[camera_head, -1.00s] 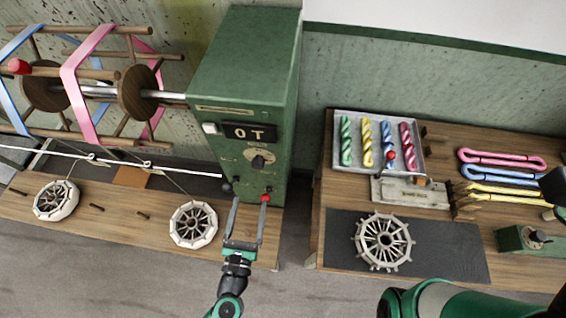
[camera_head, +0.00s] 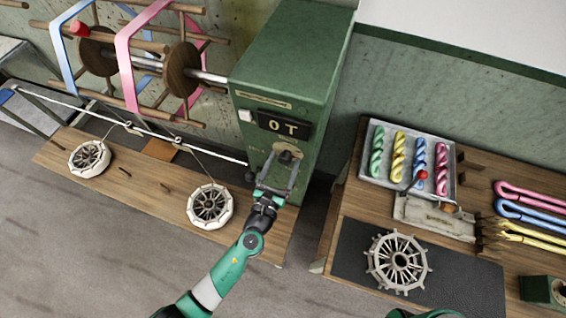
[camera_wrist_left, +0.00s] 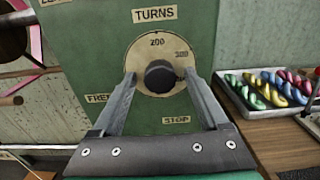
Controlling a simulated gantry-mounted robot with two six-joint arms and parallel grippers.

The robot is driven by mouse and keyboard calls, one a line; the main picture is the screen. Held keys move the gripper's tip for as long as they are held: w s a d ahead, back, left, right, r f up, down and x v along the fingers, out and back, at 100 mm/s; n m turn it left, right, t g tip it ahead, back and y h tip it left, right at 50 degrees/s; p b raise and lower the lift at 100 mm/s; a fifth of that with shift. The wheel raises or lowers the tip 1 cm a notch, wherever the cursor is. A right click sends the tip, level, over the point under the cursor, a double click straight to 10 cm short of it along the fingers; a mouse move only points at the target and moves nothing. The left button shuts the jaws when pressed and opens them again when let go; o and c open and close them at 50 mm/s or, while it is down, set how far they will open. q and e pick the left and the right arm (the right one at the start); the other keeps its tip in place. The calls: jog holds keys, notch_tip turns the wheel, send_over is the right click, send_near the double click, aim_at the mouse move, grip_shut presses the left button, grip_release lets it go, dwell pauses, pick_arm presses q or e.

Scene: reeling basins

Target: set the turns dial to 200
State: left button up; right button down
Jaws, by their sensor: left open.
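The turns dial is a black knob (camera_wrist_left: 160,77) on a cream disc (camera_wrist_left: 139,62), under a TURNS label on the green cabinet (camera_head: 290,62). In the left wrist view, 200 is at the disc's top and what looks like 300 is at upper right; I cannot make out where the knob points. My left gripper (camera_head: 281,168) is open in front of the cabinet. In the left wrist view its fingers (camera_wrist_left: 160,85) appear either side of the knob; I cannot tell whether they touch it. The knob also shows in the head view (camera_head: 288,157). The display (camera_head: 283,126) reads 0 T.
FREE (camera_wrist_left: 100,98) and STOP (camera_wrist_left: 176,119) labels sit below the dial. A wooden reel (camera_head: 182,68) with coloured bands stands left of the cabinet. The right-hand bench holds a tray of coloured skeins (camera_head: 372,186) and a spoked wheel (camera_head: 398,262). A floor gap separates the benches.

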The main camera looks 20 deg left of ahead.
pick_arm(q)
jog(key=shift+c, duration=0.4)
grip_shut()
